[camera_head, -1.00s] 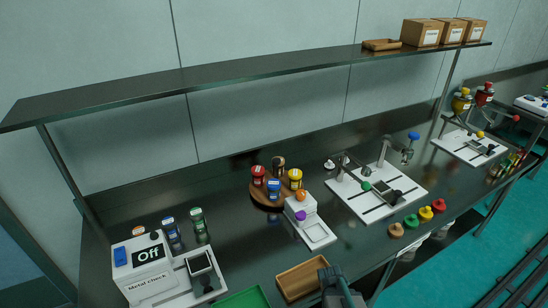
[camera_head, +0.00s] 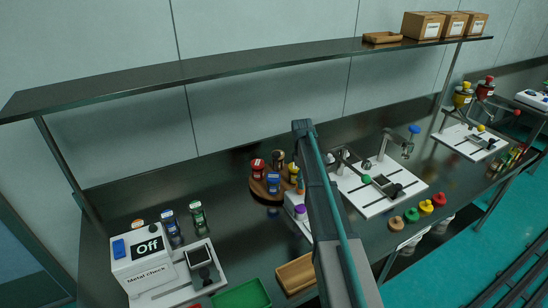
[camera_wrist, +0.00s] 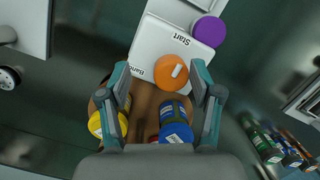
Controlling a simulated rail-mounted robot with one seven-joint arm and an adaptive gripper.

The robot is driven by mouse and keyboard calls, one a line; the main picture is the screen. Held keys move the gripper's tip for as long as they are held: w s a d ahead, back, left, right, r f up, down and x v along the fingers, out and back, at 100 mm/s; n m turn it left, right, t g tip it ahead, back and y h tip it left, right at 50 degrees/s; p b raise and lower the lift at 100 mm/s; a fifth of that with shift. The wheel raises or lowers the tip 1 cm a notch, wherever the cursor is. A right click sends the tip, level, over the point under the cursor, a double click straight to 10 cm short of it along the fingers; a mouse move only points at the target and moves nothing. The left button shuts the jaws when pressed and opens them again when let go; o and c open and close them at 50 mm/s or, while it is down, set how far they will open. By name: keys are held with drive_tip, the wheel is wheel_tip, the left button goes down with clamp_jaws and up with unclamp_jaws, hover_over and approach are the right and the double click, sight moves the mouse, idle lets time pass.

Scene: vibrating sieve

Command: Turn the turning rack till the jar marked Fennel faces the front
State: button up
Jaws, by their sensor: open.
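The turning rack (camera_head: 258,187) is a round brown wooden disc at the middle of the bench. It bears a red-lidded jar (camera_head: 257,165), a blue-lidded jar (camera_head: 273,182), a dark-lidded jar (camera_head: 278,161) and a yellow-lidded jar (camera_head: 293,169), the last partly hidden by my arm. I cannot read any jar's name. In the wrist view my gripper (camera_wrist: 161,82) is open and empty above the rack, its fingers pointing toward the white machine. The yellow jar (camera_wrist: 98,124) lies by the left finger and the blue jar (camera_wrist: 174,122) between the fingers. I cannot tell whether either touches.
The white machine (camera_wrist: 172,30) with orange and purple knobs stands close beside the rack. A metal-check box (camera_head: 143,258), several small jars and a green tray (camera_head: 243,298) are at left. A wooden tray (camera_head: 294,276) is in front. A shelf (camera_head: 200,72) hangs above.

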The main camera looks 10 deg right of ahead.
sight(276, 153)
drive_tip(key=w+a+r+n, duration=0.2)
drive_tip(key=w+a+r, duration=0.1)
drive_tip(key=w, duration=0.2)
drive_tip(key=w+a+r+n+t, duration=0.1)
drive_tip(key=w+a+r, duration=0.2)
drive_tip(key=w+r, duration=0.1)
drive_tip(key=w+a+r+n+y+b, duration=0.1)
drive_tip(key=w+a+r+n, duration=0.1)
drive_tip(key=w, duration=0.4)
drive_tip(key=shift+w+a+r+n+t, duration=0.3)
drive_tip(key=shift+w+a+r, duration=0.1)
drive_tip(key=shift+a+r, duration=0.35)
drive_tip(key=shift+s+d+f+p, duration=0.1)
drive_tip(key=shift+f+p, duration=1)
drive_tip(key=shift+f, duration=2.55)
clamp_jaws()
